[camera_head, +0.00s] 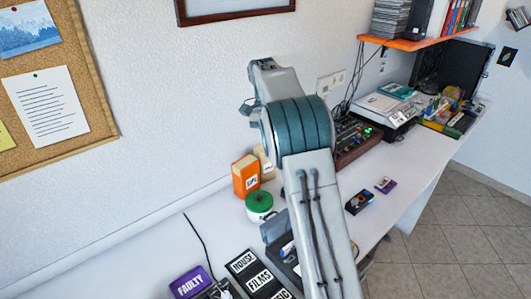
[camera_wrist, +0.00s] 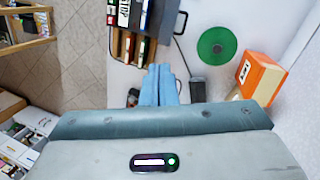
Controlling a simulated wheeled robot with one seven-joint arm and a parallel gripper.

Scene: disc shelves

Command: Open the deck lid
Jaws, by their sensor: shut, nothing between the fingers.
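A dark, low case (camera_head: 286,259) lies on the white worktop, partly behind my arm in the head view. A grey panel (camera_head: 273,228) stands at its far end, beside a green-topped round spool (camera_head: 259,203). I cannot tell for sure whether this is the deck and its lid. In the wrist view my gripper (camera_wrist: 158,70) has its blue fingers together and empty. They are beside a dark block (camera_wrist: 198,90) and a wooden-edged holder of upright cases (camera_wrist: 130,47). The spool's green disc (camera_wrist: 217,46) is to their right. My gripper is hidden in the head view.
An orange box (camera_head: 246,176) stands near the wall. A labelled tray (camera_head: 243,262) and a purple FAULTY box (camera_head: 190,282) are at the near left. Small cassettes (camera_head: 359,202) lie right of my arm. A red-brown device (camera_head: 355,141) stands farther back.

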